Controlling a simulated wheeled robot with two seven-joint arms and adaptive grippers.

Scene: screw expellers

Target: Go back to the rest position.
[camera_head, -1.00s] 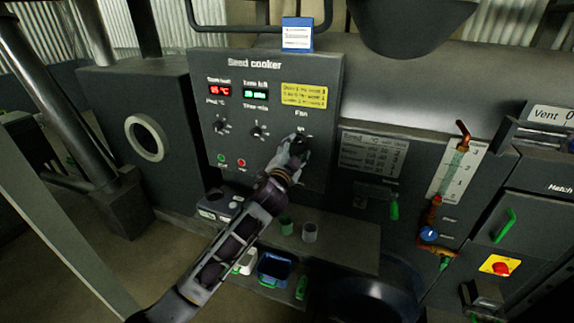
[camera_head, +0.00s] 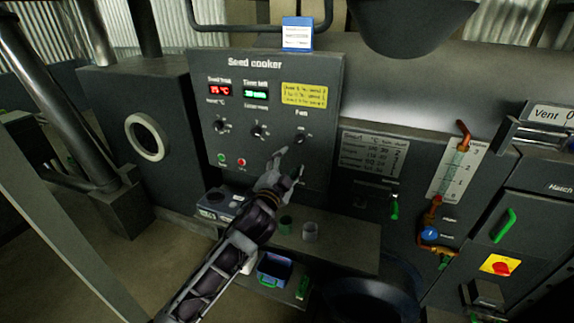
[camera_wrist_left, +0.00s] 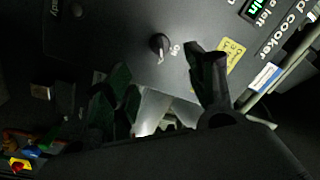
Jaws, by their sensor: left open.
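My left gripper (camera_head: 289,163) is open and empty in front of the lower right of the dark seed cooker panel (camera_head: 240,130). Its fingers stand apart, just below the fan knob (camera_head: 300,138), and do not appear to hold it. In the left wrist view the open fingers (camera_wrist_left: 163,85) frame the panel, with the fan knob (camera_wrist_left: 158,44) between and above them, apart from both. My right gripper is not in view.
A blue bin (camera_head: 274,269) sits lower down. To the right are a valve with a gauge (camera_head: 457,165) and a red switch (camera_head: 500,266).

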